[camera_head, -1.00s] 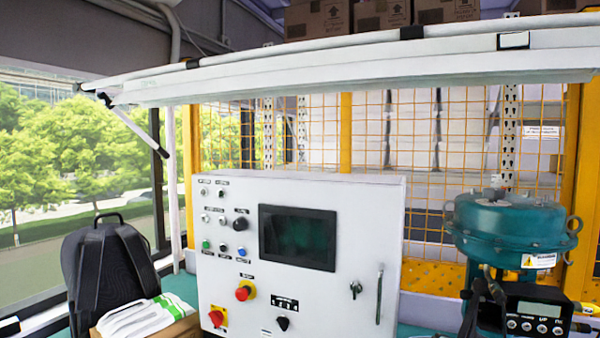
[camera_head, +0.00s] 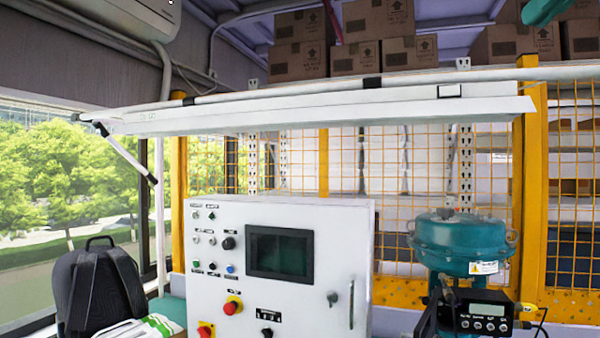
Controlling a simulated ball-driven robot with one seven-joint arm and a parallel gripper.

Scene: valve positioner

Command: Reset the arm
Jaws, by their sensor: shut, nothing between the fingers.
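My gripper is not in view, and I see no part of my arm that I can be sure of. The teal valve actuator (camera_head: 462,246) stands at the right with a yellow warning label on its side. The black valve positioner (camera_head: 482,312), with a small display and a row of buttons, is mounted below it. The bottom of the picture cuts off the parts below. The white control cabinet (camera_head: 340,225) stands left of the actuator, with a dark screen (camera_head: 280,252), several buttons, red knobs and a door handle.
A yellow-framed mesh fence (camera_head: 535,190) runs behind the equipment. A long white light bar (camera_head: 320,108) hangs above the cabinet. A black backpack (camera_head: 100,290) is at the lower left near the window. Cardboard boxes (camera_head: 300,60) stand high at the back.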

